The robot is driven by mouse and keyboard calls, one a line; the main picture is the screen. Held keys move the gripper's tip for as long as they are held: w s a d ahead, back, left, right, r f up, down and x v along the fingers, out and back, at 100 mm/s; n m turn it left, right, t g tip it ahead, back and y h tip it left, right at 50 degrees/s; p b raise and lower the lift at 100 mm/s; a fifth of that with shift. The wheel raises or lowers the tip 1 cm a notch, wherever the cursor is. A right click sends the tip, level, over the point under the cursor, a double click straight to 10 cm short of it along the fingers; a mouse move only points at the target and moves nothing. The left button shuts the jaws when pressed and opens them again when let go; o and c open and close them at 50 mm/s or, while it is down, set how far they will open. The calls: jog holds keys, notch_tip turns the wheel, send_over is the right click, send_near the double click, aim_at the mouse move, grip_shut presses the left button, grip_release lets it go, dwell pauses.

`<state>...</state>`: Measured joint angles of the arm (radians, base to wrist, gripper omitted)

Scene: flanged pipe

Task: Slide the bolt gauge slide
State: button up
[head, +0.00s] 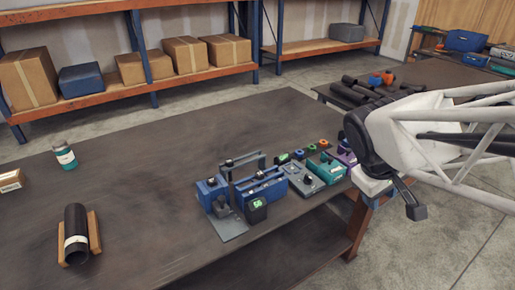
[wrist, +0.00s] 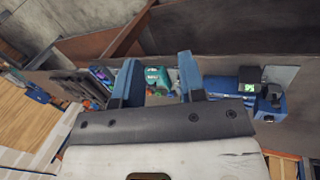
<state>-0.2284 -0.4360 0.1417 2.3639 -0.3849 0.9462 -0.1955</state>
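A blue gauge-like fixture (head: 262,187) with a grey upright frame and black knobs stands near the table's front edge in the head view. A black box (head: 257,210) with a lit green display sits at its front. The display box also shows at right in the wrist view (wrist: 250,78). I cannot tell for certain which part is the bolt gauge slide. My gripper (head: 371,201) is at the right, just off the table's edge and apart from the fixture. In the wrist view its two blue fingers (wrist: 157,68) are spread with nothing held between them.
A grey plate with a black knob (head: 303,178), a teal block (head: 327,171) and small coloured pieces stand right of the fixture. A black pipe (head: 76,232) rests in a wooden cradle at front left. The table's middle is clear.

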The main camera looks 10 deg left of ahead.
jog(key=w+a+f+n+t+h, duration=0.1)
jog(key=w+a+f+n+t, duration=0.1)
jog(key=w+a+n, duration=0.6)
jog(key=w+a+f+n+t+h, duration=0.1)
jog(key=w+a+f+n+t, duration=0.2)
jog(key=a, duration=0.8)
jog(key=w+a+f+n+t+h, duration=0.1)
jog(key=w+a+n, duration=0.55)
jog(key=a, duration=0.35)
jog(key=n+t, duration=0.3)
jog(key=n, duration=0.2)
send_near(219, 199)
jog(key=shift+w+d+f+h, duration=0.25)
jog(key=shift+w+f+h, duration=0.15)
jog(key=shift+w+f, duration=0.45)
jog(key=shift+w+d, duration=0.1)
jog(key=shift+w, duration=0.15)
jog(key=shift+x, duration=3.7)
